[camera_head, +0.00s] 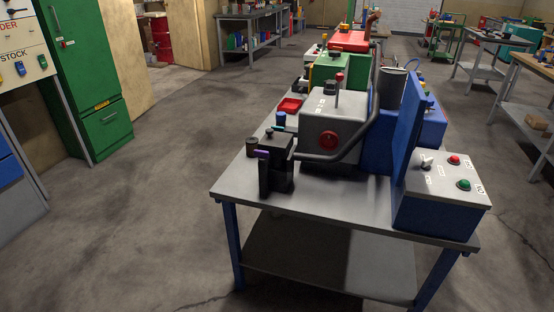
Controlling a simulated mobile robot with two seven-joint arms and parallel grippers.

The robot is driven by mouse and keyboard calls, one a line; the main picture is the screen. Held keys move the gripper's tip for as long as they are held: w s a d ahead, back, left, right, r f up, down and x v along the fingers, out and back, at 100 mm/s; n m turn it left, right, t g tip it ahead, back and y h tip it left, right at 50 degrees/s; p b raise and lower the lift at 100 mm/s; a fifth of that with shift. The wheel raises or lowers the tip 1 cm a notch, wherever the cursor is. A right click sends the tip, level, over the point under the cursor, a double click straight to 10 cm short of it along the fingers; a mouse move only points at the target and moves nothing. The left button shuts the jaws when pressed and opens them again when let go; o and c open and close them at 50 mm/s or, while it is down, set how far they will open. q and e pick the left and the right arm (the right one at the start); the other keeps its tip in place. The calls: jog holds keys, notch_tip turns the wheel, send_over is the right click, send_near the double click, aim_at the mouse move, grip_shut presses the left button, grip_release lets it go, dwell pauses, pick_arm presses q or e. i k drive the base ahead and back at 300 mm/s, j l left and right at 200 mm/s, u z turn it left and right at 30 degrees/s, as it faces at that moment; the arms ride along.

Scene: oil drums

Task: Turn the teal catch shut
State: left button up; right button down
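A small teal piece (278,128), which looks like the catch, shows on top of a dark block-shaped fixture (280,172) at the left front of the workbench. It is too small to tell whether it is open or shut. A purple piece (262,153) sits on the left part of the same fixture. Neither of my grippers is in view.
The grey workbench (330,207) holds a grey box with a red knob (328,140), a bent dark bar and a blue switch box (440,205) at the right. A green cabinet (85,75) stands at the left. Floor left of the bench is clear.

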aim_at(276, 128)
jog(key=i+j+z, duration=0.1)
jog(key=i+j, duration=0.5)
jog(key=i+j+z, duration=0.1)
jog(key=i+j, duration=0.5)
jog(key=j, duration=0.2)
